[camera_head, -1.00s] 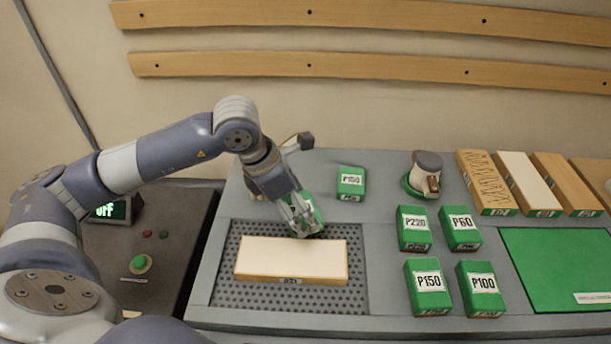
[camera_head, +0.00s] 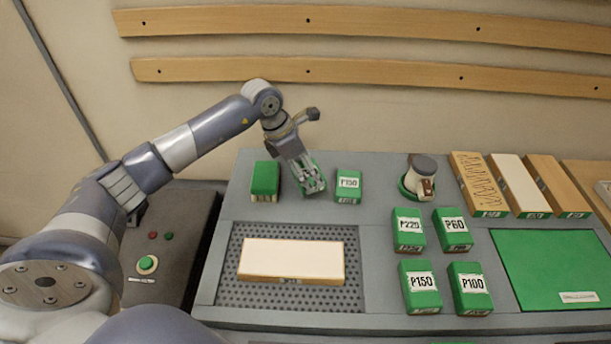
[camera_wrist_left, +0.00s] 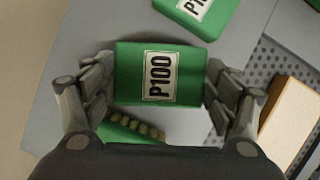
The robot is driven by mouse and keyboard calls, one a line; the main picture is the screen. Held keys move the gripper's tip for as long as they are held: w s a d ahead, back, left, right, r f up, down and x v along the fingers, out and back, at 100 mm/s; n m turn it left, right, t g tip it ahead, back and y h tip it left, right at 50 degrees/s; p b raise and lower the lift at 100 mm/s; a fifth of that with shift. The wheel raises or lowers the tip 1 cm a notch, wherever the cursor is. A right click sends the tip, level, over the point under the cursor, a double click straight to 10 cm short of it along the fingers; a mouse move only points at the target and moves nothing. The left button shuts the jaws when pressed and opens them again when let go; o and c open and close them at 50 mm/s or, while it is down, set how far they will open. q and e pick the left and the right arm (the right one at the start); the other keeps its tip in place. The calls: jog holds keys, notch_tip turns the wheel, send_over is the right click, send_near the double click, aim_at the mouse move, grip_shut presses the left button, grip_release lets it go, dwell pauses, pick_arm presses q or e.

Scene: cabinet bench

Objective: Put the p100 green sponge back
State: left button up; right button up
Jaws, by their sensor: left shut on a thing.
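My left gripper (camera_head: 309,182) is shut on the P100 green sponge (camera_wrist_left: 160,75). In the left wrist view, the sponge lies between the fingers with its white P100 label facing the camera. In the head view the gripper mostly hides it, at the back of the bench, between a green block (camera_head: 265,178) on the left and a P150 sponge (camera_head: 348,186) on the right. I cannot tell whether the held sponge touches the bench. Another P100 sponge (camera_head: 470,288) lies at the front right of the sponge group. My right gripper is not in view.
A pale board (camera_head: 291,260) lies on the perforated panel (camera_head: 345,298). P220 (camera_head: 408,230), P60 (camera_head: 452,230) and P150 (camera_head: 419,287) sponges lie right of it. A sander (camera_head: 420,177) and wooden boards (camera_head: 519,187) stand at the back right. A green mat (camera_head: 550,265) lies at right.

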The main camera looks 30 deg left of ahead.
pick_arm(q)
notch_tip(320, 180, down, 2)
jog(key=shift+s+f+p, duration=0.1)
jog(key=shift+f+p, duration=0.05)
jog(key=shift+p, duration=0.35)
jog(key=shift+f, duration=0.35)
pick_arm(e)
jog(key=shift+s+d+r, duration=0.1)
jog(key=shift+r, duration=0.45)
pick_arm(q)
jog(key=shift+f, duration=0.15)
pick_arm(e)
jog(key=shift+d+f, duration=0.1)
pick_arm(q)
jog(key=shift+f+b, duration=0.15)
jog(key=shift+b, duration=0.15)
jog(key=o, duration=1)
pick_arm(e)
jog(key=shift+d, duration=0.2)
pick_arm(q)
jog(key=shift+r, duration=0.25)
